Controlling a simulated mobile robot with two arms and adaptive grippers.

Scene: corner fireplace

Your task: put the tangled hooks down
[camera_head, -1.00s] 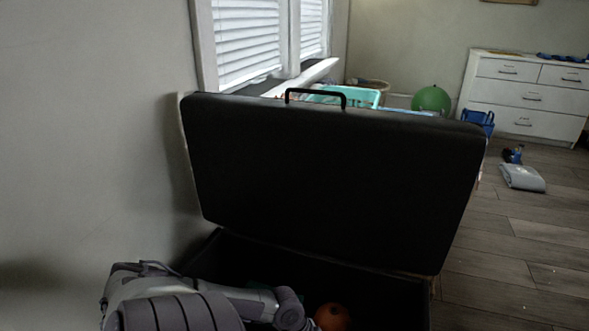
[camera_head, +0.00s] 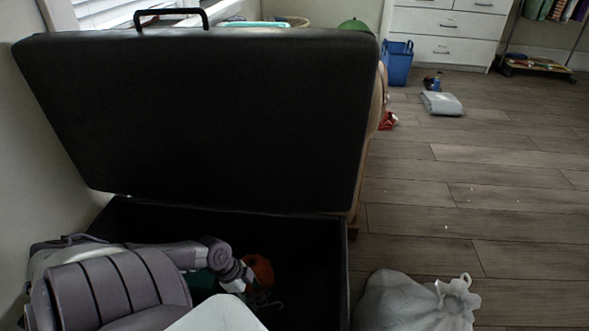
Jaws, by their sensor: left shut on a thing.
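My left arm comes in from the left and reaches into an open black chest (camera_head: 310,262). My left gripper (camera_head: 246,285) is at its end, low inside the chest, and is shut on the tangled hooks (camera_head: 268,303). The hooks show as thin, pale curved wires just below and right of the fingers. They are small and dark there, and I cannot tell whether they touch the chest floor. My right gripper is not in view.
An orange ball (camera_head: 259,267) lies in the chest beside the gripper. The raised black lid (camera_head: 200,120) stands behind. A tied white bag (camera_head: 412,302) is on the floor right of the chest. The wooden floor (camera_head: 470,190) farther right is mostly clear.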

